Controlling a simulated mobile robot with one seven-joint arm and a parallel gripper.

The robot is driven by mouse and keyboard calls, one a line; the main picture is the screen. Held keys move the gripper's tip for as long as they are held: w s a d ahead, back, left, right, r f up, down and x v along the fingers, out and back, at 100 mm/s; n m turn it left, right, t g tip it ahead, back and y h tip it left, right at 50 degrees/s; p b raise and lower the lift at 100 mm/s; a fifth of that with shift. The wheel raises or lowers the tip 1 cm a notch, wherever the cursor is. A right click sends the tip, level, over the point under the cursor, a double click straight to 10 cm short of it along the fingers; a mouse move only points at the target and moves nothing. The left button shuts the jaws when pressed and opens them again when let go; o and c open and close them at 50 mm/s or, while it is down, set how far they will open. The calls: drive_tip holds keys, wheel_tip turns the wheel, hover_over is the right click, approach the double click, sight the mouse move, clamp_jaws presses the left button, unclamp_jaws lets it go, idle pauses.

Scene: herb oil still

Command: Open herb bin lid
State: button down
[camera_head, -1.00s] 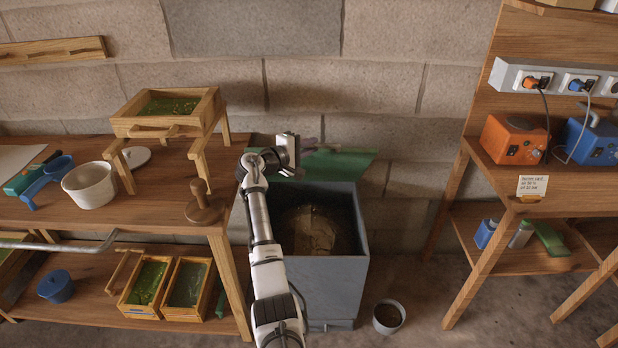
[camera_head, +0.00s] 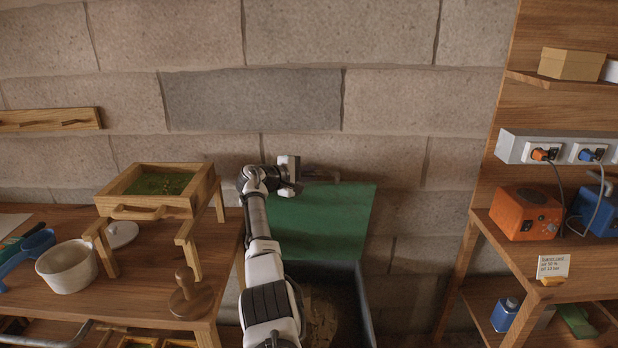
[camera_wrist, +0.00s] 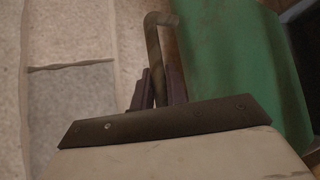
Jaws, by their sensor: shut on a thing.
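The green herb bin lid (camera_head: 325,222) stands steeply raised behind the bin, close to the block wall. The grey-blue bin (camera_head: 365,308) is below it, with its mouth uncovered and brown contents partly visible; my arm hides its left part. My gripper (camera_head: 300,174) is at the lid's upper edge, shut on the lid's handle (camera_head: 325,174). In the wrist view the bent, rod-like handle (camera_wrist: 153,45) runs between my dark fingers (camera_wrist: 160,90), beside the green lid (camera_wrist: 240,60).
A wooden bench at left holds a framed tray (camera_head: 155,182), a white pot (camera_head: 67,267) and a wooden stamper (camera_head: 190,297). At right, a wooden stand bears an orange unit (camera_head: 525,213) and a blue one. The block wall is close behind my gripper.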

idle(0.3)
drive_tip(key=c, duration=1.4)
unclamp_jaws()
drive_tip(key=shift+a, duration=0.1)
